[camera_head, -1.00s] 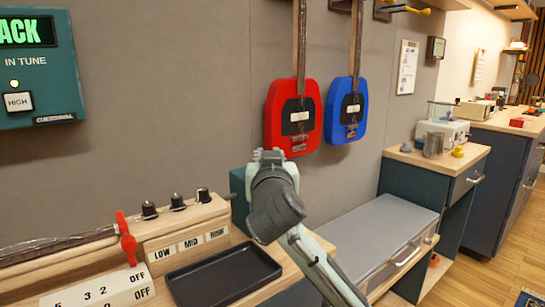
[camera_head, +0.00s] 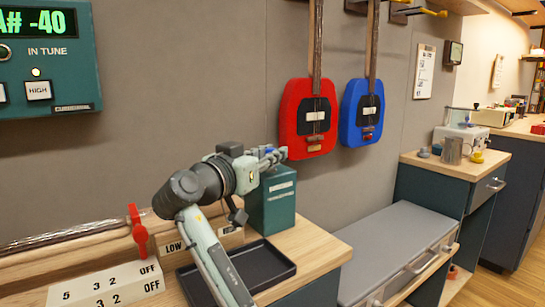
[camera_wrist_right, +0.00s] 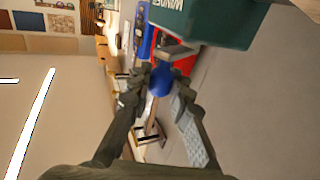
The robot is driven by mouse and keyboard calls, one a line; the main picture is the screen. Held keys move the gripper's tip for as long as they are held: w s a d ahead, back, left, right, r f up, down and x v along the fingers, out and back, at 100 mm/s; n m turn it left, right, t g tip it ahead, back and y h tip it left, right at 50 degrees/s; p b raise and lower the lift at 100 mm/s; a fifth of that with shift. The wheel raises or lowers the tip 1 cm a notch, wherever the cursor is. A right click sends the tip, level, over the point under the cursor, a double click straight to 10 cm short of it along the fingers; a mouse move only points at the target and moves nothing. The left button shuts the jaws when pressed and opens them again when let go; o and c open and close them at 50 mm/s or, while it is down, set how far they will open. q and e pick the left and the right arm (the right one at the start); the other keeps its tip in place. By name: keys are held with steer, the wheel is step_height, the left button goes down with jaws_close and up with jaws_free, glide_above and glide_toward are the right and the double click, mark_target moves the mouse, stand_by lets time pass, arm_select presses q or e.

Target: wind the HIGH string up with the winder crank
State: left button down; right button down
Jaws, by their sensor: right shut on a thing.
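The winder is a teal box (camera_head: 268,208) at the back of the bench in the head view. It also fills the top of the right wrist view, with part of its lettering (camera_wrist_right: 170,5) showing. My right gripper (camera_head: 272,156) is above it. In the wrist view my right gripper (camera_wrist_right: 158,88) is shut on the crank's blue knob (camera_wrist_right: 160,78); a grey crank arm (camera_wrist_right: 178,52) runs from there towards the box. The tuner (camera_head: 55,60) reads "A# -40" and has a HIGH button (camera_head: 38,90). My arm hides most of the string knobs. My left gripper is out of view.
A black tray (camera_head: 285,268) lies on the bench before the winder. A red lever (camera_head: 138,232) stands beside the white 5-3-2-OFF panel (camera_head: 105,290). Red (camera_head: 290,115) and blue (camera_head: 350,120) guitars hang on the wall. A grey-topped bench (camera_head: 395,240) is at right.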

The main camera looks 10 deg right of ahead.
stand_by(0.3)
steer(key=c, duration=1.4)
jaws_free()
steer(key=shift+o, duration=0.2)
steer(key=v, duration=1.2)
